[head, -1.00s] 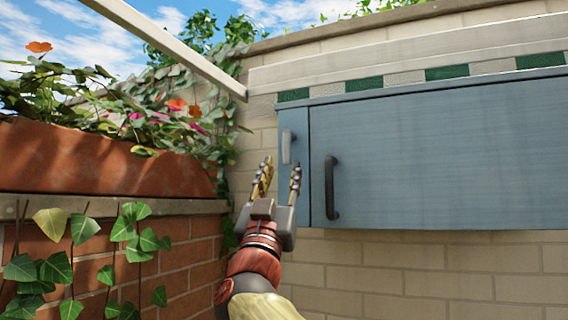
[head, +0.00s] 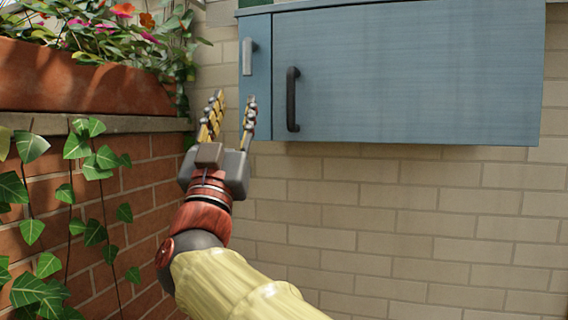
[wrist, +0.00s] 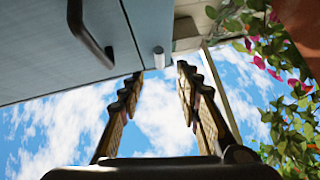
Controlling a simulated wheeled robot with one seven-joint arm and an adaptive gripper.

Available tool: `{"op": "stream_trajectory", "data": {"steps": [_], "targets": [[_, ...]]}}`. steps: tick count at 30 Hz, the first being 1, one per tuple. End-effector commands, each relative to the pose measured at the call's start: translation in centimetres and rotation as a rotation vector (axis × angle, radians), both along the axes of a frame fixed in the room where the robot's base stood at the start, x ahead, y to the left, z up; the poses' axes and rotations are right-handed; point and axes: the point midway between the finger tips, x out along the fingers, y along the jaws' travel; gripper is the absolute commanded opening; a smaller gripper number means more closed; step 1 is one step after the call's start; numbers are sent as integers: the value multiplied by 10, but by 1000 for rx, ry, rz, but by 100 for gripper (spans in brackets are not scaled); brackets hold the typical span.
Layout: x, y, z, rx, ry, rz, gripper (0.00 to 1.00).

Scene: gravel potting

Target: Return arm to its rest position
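My gripper (head: 231,103) points upward in the head view, in front of the left end of the blue cabinet. Its two fingers are apart, with nothing between them. In the wrist view the fingers (wrist: 160,72) are also spread, with sky and clouds between them. My arm reaches up from the bottom of the head view. The blue cabinet (head: 400,75) is mounted on the wall, and its doors look shut. Its dark handle (head: 292,99) is right of my gripper, and a grey handle (head: 248,56) is just above the fingertips in the picture.
At left a terracotta planter (head: 80,82) with flowers stands on a brick ledge (head: 90,123), with ivy (head: 95,160) hanging in front. A pale brick wall (head: 420,220) fills the back below the cabinet. The area right of my arm looks clear.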

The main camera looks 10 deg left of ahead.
Motion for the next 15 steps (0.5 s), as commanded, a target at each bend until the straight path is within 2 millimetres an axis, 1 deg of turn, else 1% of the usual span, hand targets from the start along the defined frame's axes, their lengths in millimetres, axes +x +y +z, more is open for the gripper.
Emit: {"op": "stream_trajectory", "data": {"steps": [2,4,5,7,8,9,11,12,14,15], "targets": [[0,1,0,12,3,16,34],[4,12,-6,12,33,76,34],[6,20,-10,4,50,110,34],[11,48,-28,-36,110,207,34],[14,61,-42,-62,146,252,34],[16,79,-62,-101,197,309,34],[16,103,-96,-159,279,390,34],[13,116,-120,-198,339,441,34],[6,131,-157,-259,437,515,34],[1,134,-183,-299,506,554,34]]}}
